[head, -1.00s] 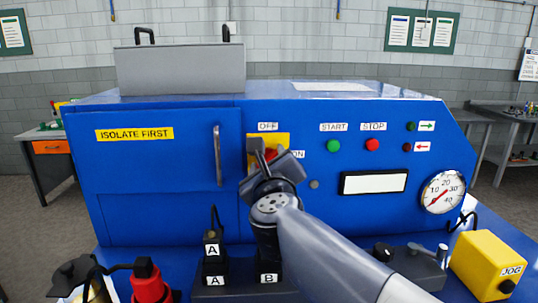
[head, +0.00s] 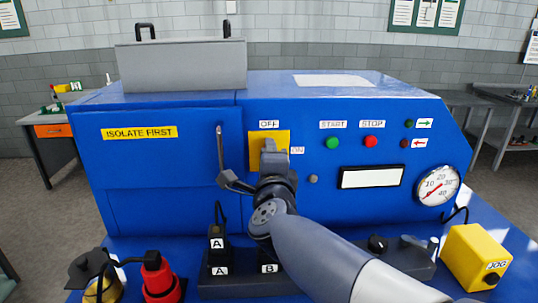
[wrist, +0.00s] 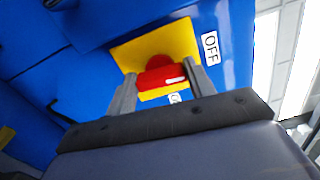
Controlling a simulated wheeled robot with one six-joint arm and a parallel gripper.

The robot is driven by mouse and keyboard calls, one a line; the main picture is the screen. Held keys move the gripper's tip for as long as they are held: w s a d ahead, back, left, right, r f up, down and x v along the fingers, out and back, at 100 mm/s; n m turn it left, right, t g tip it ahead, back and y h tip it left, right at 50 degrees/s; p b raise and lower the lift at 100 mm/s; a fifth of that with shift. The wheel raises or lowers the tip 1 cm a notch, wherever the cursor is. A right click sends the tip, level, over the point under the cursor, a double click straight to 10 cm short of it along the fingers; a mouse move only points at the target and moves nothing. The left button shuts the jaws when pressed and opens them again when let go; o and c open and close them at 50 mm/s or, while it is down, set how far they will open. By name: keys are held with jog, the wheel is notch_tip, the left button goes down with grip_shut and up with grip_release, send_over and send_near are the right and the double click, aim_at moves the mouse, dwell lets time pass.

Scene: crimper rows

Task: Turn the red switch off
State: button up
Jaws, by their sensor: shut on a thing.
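The red switch (wrist: 160,76) sits on a yellow plate (head: 257,139) on the front of the blue machine. In the wrist view the switch lies between the two fingers of my gripper (wrist: 161,88), which is shut on it. A white mark on the handle is at its end toward the OFF label (wrist: 211,48). The OFF label (head: 269,124) is above the plate in the head view, and the ON label (head: 297,151) is to its right. In the head view my gripper (head: 270,150) covers the switch.
A door handle (head: 220,150) stands left of the plate. Green START (head: 332,142) and red STOP (head: 370,141) buttons are to the right. Black blocks marked A (head: 217,250), a red plug (head: 158,280) and a yellow JOG box (head: 476,257) stand on the blue ledge below.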

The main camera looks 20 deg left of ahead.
jog(key=shift+f+n, duration=0.1)
jog(key=shift+n, duration=0.5)
jog(key=o, duration=1)
jog(key=shift+s, duration=0.1)
jog(key=v, duration=1)
jog(key=shift+s+d, duration=0.15)
jog(key=shift+s, duration=0.15)
jog(key=x, duration=1)
jog(key=shift+w, duration=0.4)
jog(key=shift+s, duration=0.1)
